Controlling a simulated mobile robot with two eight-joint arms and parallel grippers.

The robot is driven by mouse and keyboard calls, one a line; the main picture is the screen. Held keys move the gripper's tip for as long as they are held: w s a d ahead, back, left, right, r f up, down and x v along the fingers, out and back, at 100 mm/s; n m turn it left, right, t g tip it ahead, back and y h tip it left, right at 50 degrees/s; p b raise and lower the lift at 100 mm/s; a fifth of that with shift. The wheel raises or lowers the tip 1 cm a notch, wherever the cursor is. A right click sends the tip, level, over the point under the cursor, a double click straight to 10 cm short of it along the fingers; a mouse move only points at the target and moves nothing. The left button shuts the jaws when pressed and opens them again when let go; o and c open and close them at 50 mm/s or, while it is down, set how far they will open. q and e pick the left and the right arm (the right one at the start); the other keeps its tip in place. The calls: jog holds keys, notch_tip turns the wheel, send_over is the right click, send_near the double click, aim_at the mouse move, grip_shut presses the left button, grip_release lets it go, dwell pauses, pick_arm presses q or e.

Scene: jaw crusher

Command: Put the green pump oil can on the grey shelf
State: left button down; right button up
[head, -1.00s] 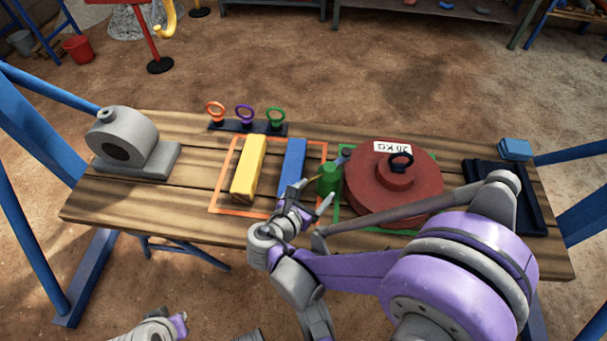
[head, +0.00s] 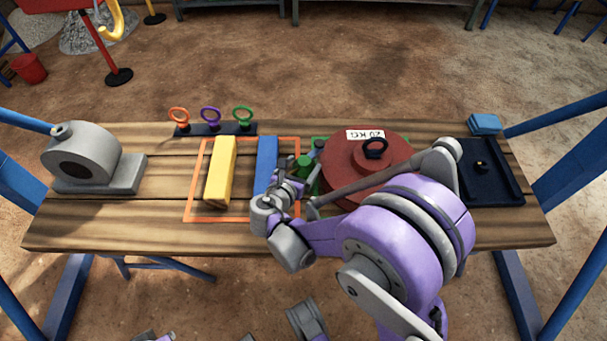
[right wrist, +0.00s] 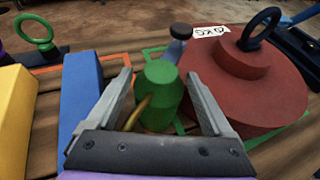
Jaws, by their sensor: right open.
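The green pump oil can (head: 305,172) stands on the wooden table between the blue block and the red weight. In the right wrist view the can (right wrist: 160,92) shows its green body, a brassy spout or handle and a dark-topped pump. My right gripper (head: 293,185) is open around the can, with one finger on each side of it in the wrist view (right wrist: 158,85). I cannot tell whether either finger touches it. A grey shelf (head: 385,4) shows partly at the back, across the floor.
A yellow block (head: 220,170) and a blue block (head: 266,160) lie left of the can. The red weight (head: 360,175) stands close on its right. A grey casting (head: 90,160), ring-bolts (head: 210,118) and a dark tray (head: 500,190) are also on the table.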

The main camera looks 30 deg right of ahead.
grip_shut()
dwell(0.4)
